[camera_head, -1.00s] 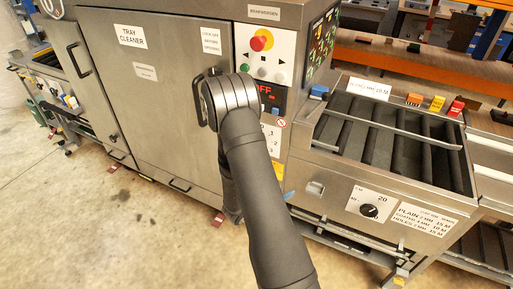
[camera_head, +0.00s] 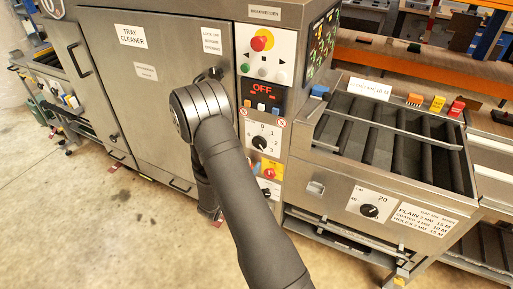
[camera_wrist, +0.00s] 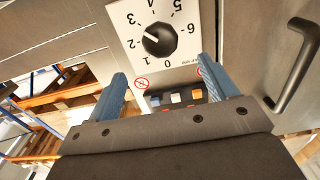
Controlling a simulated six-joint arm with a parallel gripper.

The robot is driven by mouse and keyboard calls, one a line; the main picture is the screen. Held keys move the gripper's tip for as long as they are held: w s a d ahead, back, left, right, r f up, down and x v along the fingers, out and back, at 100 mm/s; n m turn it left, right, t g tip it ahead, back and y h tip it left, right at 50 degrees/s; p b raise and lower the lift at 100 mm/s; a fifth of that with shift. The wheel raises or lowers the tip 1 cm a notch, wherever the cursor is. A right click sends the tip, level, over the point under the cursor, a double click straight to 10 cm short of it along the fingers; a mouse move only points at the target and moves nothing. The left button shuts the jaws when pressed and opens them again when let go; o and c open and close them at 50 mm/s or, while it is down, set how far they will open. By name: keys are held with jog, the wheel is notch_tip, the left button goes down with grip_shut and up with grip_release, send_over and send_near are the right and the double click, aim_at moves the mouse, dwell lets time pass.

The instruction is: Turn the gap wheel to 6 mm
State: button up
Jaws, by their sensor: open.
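The gap wheel is a black round knob (camera_wrist: 160,40) on a white plate marked 0 to 6, upside down in the wrist view. In the head view the knob (camera_head: 259,143) shows below the OFF display, just right of my arm. My gripper (camera_wrist: 164,66) is open, with blue fingers apart and nothing between them. The fingertips appear below the knob in the wrist view, and I cannot tell their distance from the panel.
A button row (camera_wrist: 175,98) lies between my fingers in the wrist view. A bar handle (camera_wrist: 300,65) stands out on the right. A red and yellow switch (camera_head: 269,170) sits below the wheel. A separate dial (camera_head: 370,210) is on the roller table at right.

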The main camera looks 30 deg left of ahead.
aim_at(259, 144)
jog(key=w, duration=1)
jog(key=c, duration=1)
